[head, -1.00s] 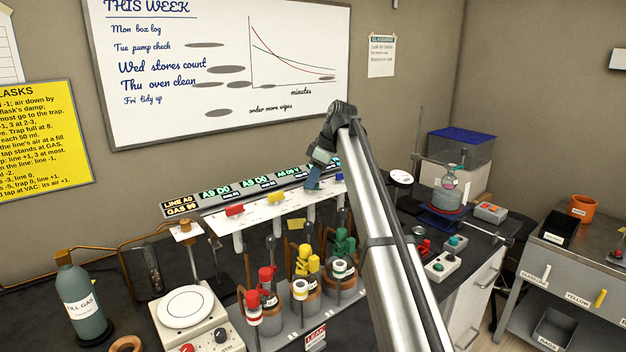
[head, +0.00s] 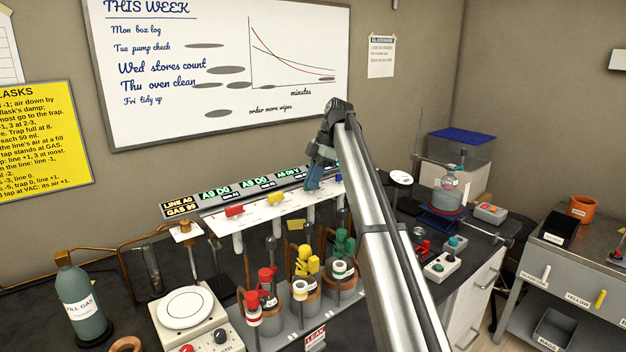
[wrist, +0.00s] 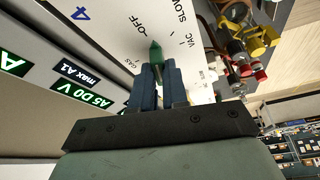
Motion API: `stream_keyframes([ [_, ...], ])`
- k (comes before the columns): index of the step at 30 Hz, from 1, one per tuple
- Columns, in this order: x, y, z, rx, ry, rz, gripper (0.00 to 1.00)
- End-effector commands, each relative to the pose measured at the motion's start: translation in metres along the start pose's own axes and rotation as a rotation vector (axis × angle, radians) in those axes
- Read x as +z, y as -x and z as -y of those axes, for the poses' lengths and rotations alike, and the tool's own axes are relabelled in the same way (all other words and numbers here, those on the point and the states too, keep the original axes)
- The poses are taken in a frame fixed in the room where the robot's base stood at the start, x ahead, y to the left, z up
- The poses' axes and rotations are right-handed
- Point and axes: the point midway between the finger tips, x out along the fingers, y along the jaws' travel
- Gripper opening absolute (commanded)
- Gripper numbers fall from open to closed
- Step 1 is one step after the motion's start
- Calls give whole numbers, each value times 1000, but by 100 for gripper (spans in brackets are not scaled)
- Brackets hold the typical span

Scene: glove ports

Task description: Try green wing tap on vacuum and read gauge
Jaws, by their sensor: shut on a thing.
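The green wing tap (wrist: 156,55) stands on the white panel (wrist: 112,35), with GAS, OFF, VAC and SLOW printed around it. My gripper (wrist: 159,66) is shut on the tap, with a blue finger on each side. The tap's tip points nearest the OFF mark in the wrist view. In the head view my gripper (head: 313,184) is down at the right part of the panel and hides the tap. A lit display (wrist: 87,95) beside it seems to read A5 D0 V. The line display (head: 180,206) reads LINE A0, with GAS in the nineties below.
A red tap (head: 234,211) and a yellow tap (head: 276,198) stand to the left on the same panel. Flasks with red, yellow and green fittings (head: 344,243) crowd the bench below. A hotplate (head: 186,308) and a fill-gas bottle (head: 80,300) are at left.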

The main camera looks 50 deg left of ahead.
Motion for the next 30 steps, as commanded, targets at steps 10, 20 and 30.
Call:
stream_keyframes([
  [10,0,0,-1,-4,13,0,0],
  [20,0,0,0,-4,12,0,32],
  [30,0,0,0,-4,11,0,39],
])
